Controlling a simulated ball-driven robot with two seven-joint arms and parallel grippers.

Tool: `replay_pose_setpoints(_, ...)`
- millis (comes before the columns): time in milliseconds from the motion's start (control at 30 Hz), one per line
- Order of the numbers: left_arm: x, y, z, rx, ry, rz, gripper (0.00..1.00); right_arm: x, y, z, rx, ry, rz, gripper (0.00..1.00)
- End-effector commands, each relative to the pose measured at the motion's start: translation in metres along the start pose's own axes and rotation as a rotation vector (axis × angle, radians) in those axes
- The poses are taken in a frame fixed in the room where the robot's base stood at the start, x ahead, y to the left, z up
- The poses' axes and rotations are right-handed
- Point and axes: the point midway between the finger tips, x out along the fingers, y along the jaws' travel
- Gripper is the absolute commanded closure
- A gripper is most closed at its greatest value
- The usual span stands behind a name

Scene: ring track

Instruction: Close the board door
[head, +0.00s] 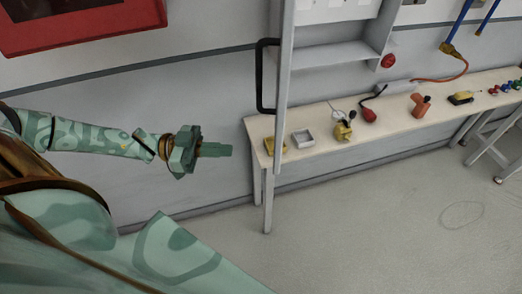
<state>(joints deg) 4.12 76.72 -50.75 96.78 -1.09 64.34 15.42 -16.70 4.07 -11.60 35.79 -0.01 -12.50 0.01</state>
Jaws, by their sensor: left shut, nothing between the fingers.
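The board door (283,95) is a grey panel seen nearly edge-on, standing out from the wall board. A black bar handle (264,76) is on its left face. The open board (345,55) shows a shelf and pale panels to the right of the door. My left gripper (227,150) is shut and empty, pointing right. In the picture it is left of the door and below the handle, apart from both. My right gripper is not in view.
A long workbench (322,138) runs along the wall under the board, holding a yellow tool (343,131), an orange tool (420,105) and a small white tray (303,139). A red panel (80,22) hangs upper left. The floor (380,220) in front is clear.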

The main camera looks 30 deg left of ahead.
Motion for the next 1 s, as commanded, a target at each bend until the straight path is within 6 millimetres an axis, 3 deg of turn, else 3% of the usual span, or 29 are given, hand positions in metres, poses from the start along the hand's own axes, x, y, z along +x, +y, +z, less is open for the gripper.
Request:
replay_pose_setpoints(200, 0.048, 0.0, -0.003, 0.003, 0.005, 0.0, 1.0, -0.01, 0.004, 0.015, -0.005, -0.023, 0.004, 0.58)
replay_pose_setpoints(433, 0.083, 0.0, -0.001, 0.002, 0.0, -0.001, 1.0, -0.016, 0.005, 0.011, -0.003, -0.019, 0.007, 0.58)
replay_pose_setpoints(600, 0.093, 0.0, 0.0, 0.001, -0.001, -0.001, 1.0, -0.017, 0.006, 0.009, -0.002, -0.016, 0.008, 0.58)
replay_pose_setpoints(1000, 0.095, 0.0, 0.0, 0.001, -0.002, -0.003, 1.0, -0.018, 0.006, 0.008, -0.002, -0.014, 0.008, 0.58)
